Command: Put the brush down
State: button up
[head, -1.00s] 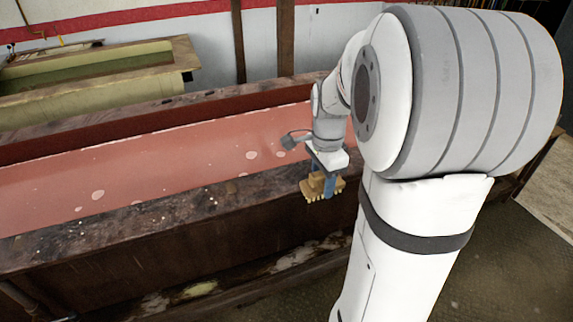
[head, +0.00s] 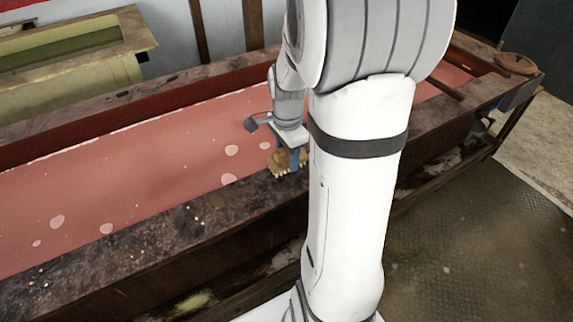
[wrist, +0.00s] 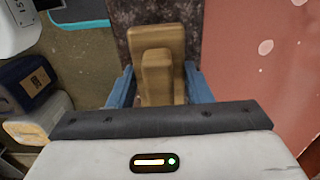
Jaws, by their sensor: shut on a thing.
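The brush (head: 279,163) is a wooden block with pale yellow bristles pointing down. My gripper (head: 291,158) is shut on it, with the blue fingers on either side. In the wrist view the brush's wooden back and grip (wrist: 157,75) sit between the two blue fingers, over the dark, speckled rim. In the head view the brush is at the near rim (head: 215,213) of the long trough. My arm hides part of the brush's right side. I cannot tell whether the bristles touch the rim.
The trough holds pinkish-red liquid (head: 130,185) with pale foam patches. A round brown item (head: 515,63) lies at the rim's far right end. A yellowish tank (head: 75,65) stands behind at the left. Dark blue and yellowish containers (wrist: 28,85) show at left in the wrist view.

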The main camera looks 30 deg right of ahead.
aim_at(288, 167)
jog(key=shift+s+f, duration=0.1)
jog(key=shift+f, duration=2)
jog(key=shift+f, duration=0.1)
jog(key=shift+f, duration=0.15)
jog(key=o, duration=0.9)
